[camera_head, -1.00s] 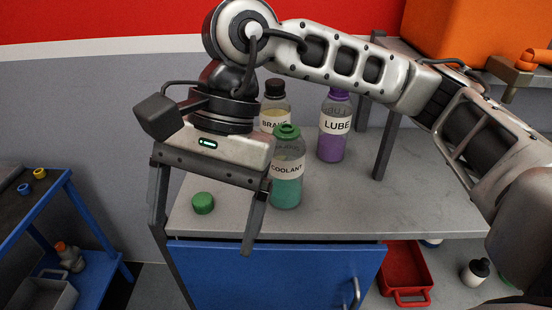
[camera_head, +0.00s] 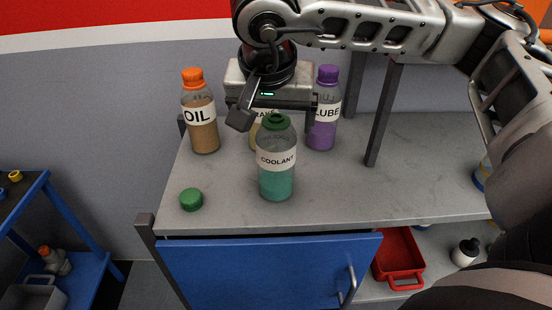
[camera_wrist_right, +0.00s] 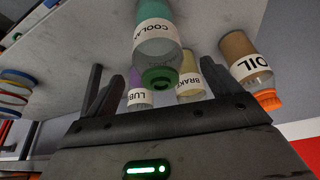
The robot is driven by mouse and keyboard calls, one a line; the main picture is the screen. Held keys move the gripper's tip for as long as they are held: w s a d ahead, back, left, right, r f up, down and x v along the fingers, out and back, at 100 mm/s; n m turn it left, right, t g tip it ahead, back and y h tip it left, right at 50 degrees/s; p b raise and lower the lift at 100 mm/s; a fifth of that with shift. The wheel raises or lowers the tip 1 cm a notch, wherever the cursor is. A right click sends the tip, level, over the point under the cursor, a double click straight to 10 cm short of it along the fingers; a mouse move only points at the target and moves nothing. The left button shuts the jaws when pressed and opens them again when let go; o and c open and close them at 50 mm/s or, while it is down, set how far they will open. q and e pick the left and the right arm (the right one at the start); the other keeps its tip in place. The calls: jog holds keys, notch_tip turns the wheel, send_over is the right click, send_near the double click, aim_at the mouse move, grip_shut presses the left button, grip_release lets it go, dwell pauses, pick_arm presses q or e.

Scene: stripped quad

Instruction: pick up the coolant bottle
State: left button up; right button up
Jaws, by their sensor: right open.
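The coolant bottle (camera_head: 276,175), clear with teal liquid, a white label and a green top, stands upright near the front of the grey bench. It shows upside down in the right wrist view (camera_wrist_right: 157,45). My right gripper (camera_wrist_right: 158,75) is open, with its fingers spread to either side of the bottle's green top in that view. I see no grip on the bottle. My left gripper is out of view.
An orange-capped oil bottle (camera_head: 201,120), a purple lube bottle (camera_head: 324,125) and a partly hidden brake bottle (camera_head: 256,138) stand behind. A loose green cap (camera_head: 191,199) lies left. The bench (camera_head: 400,180) is clear to the right. A red bin (camera_head: 396,255) sits lower right.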

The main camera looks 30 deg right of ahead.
aim_at(276, 159)
jog(key=shift+p+x, duration=0.4)
jog(key=shift+x, duration=2.5)
jog(key=shift+s, duration=0.15)
jog(key=c, duration=1.4)
jog(key=shift+c, duration=0.4)
jog(key=shift+r, duration=0.2)
